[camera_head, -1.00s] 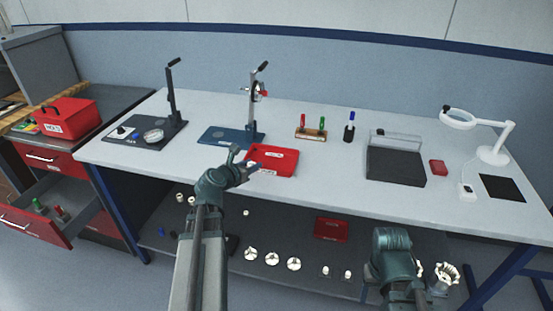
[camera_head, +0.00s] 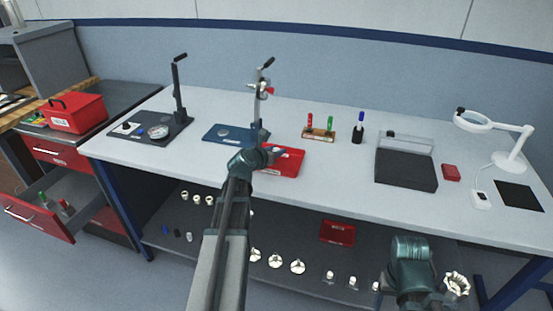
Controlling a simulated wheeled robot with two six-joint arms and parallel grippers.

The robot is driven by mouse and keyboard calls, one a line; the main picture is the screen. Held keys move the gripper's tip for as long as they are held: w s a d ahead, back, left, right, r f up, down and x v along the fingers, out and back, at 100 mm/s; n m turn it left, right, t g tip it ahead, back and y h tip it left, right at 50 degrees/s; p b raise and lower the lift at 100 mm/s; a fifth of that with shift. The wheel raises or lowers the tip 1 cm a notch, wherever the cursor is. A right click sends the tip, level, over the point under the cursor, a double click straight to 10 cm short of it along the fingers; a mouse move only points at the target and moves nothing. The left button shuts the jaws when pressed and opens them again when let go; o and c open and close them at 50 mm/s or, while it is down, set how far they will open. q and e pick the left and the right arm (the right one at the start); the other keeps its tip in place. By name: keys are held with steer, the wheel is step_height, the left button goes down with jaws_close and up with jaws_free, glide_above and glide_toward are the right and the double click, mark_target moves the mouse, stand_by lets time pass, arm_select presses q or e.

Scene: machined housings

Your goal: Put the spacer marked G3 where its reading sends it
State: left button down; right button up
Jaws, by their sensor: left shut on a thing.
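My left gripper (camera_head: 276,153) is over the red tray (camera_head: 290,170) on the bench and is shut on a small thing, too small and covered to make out. The spacer marked G3 cannot be told by its marking in this view. A dial stand on a blue base (camera_head: 222,133) stands just behind and left of the gripper. Another stand on a dark base (camera_head: 168,128), with a round clear dish or dial on it, is further left. My right arm shows at the lower right, but its fingers do not show.
The lower shelf holds several white parts and a red tray (camera_head: 338,232). An open drawer (camera_head: 38,215) is at left.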

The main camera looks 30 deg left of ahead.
arm_select(q)
step_height(320, 180, down, 3)
steer(key=shift+r+b, duration=0.15)
steer(key=shift+b, duration=0.7)
steer(key=shift+a, duration=0.1)
steer(key=shift+r, duration=0.1)
arm_select(e)
steer(key=shift+s+a+f, duration=0.15)
steer(key=shift+a+f, duration=0.05)
steer(key=shift+f, duration=0.4)
steer(key=shift+s+a+f, duration=0.1)
steer(key=shift+a+f, duration=0.05)
steer(key=shift+f, duration=0.45)
arm_select(q)
steer(key=shift+f, duration=0.2)
steer(key=c, duration=0.5)
jaws_free()
steer(key=shift+r, duration=0.1)
steer(key=shift+c, duration=0.2)
arm_select(e)
steer(key=shift+f, duration=0.15)
arm_select(q)
steer(key=shift+r, duration=0.1)
